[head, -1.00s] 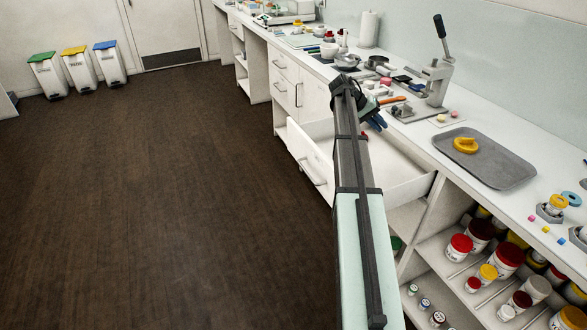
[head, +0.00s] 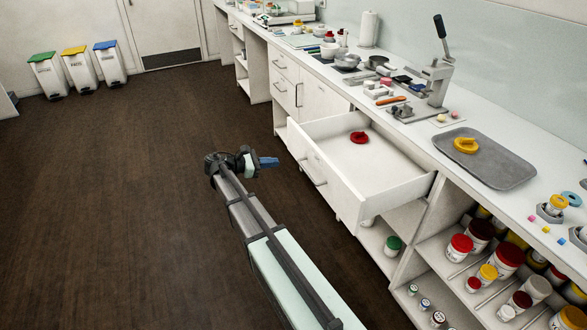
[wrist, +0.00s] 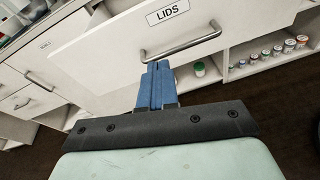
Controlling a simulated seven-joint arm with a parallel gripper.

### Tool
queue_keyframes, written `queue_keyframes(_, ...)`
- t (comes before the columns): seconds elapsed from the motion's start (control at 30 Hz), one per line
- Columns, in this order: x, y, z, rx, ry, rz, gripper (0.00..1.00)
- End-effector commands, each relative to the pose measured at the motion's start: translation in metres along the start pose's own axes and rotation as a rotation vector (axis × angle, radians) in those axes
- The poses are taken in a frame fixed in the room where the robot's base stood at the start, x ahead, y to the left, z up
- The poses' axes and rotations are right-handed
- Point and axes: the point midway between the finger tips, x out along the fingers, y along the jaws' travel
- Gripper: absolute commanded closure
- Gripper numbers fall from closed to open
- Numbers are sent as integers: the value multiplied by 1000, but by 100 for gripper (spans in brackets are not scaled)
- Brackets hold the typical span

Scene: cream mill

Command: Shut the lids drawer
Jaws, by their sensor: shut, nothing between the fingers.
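The lids drawer (head: 330,181) is pulled out from the white counter, with a red lid (head: 359,137) lying inside toward the back. In the wrist view its white front (wrist: 110,55) carries a "LIDS" label (wrist: 167,13) and a metal bar handle (wrist: 182,45). My gripper (head: 272,162) is in front of the drawer, over the floor side, with its blue fingers pointing toward the drawer front. In the wrist view the blue fingers (wrist: 156,72) are together and empty, just below the handle in the picture. Whether they touch the drawer front I cannot tell.
Open shelves with several jars (head: 505,255) stand right of the drawer. The countertop holds a grey tray (head: 490,165) and a lever press (head: 432,75). A closed drawer and cupboard (head: 315,95) are beyond. The floor (head: 130,200) on the left is clear.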

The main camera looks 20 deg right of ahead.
Motion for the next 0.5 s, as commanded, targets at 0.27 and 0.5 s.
queue_keyframes(0.27,-37,-9,-36,-201,-23,59,100)
queue_keyframes(0.5,-16,-8,-36,-210,-25,57,100)
